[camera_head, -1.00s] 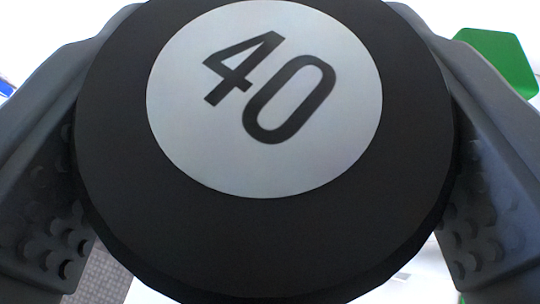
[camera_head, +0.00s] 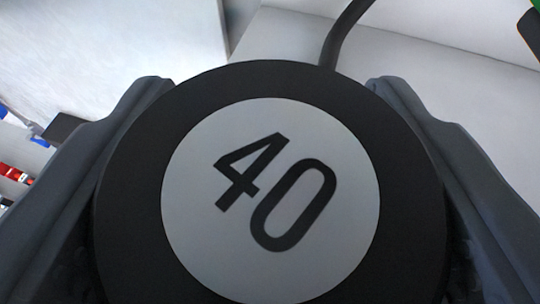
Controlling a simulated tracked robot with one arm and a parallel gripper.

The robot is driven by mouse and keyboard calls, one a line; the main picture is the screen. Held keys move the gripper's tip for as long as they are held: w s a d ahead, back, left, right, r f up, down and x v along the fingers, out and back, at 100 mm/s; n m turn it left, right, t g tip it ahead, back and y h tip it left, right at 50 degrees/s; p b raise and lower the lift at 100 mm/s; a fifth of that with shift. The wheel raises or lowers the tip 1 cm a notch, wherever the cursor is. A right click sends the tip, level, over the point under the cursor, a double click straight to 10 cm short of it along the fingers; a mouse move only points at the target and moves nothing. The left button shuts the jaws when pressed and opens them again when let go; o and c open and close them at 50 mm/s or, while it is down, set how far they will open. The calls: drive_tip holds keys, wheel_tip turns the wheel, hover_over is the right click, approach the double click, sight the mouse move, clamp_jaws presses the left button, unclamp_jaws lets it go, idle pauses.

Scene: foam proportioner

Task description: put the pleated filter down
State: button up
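A round black end cap with a light grey disc marked "40" (camera_head: 270,200) fills the middle of the view; I take it to be the pleated filter, seen end-on. Its pleats are hidden behind the cap. My gripper (camera_head: 275,195) has one dark grey finger on each side of the cap, and both fingers press against its edge. The fingertips are partly hidden by the cap. What lies directly under or behind the filter cannot be seen.
A pale grey panel or surface (camera_head: 410,75) lies beyond the filter, with a dark curved hose (camera_head: 346,30) in front of it. A whitish wall (camera_head: 120,50) is at upper left. Small red parts (camera_head: 15,174) and blue parts show at the left edge. A green-and-black item is cut off at top right.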

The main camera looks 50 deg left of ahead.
drive_tip(key=shift+f, duration=0.35)
drive_tip(key=o, duration=1)
drive_tip(key=shift+d, duration=0.1)
drive_tip(key=b+v, duration=0.2)
drive_tip(key=v, duration=1)
drive_tip(key=shift+r+b, duration=0.1)
drive_tip(key=shift+b, duration=0.2)
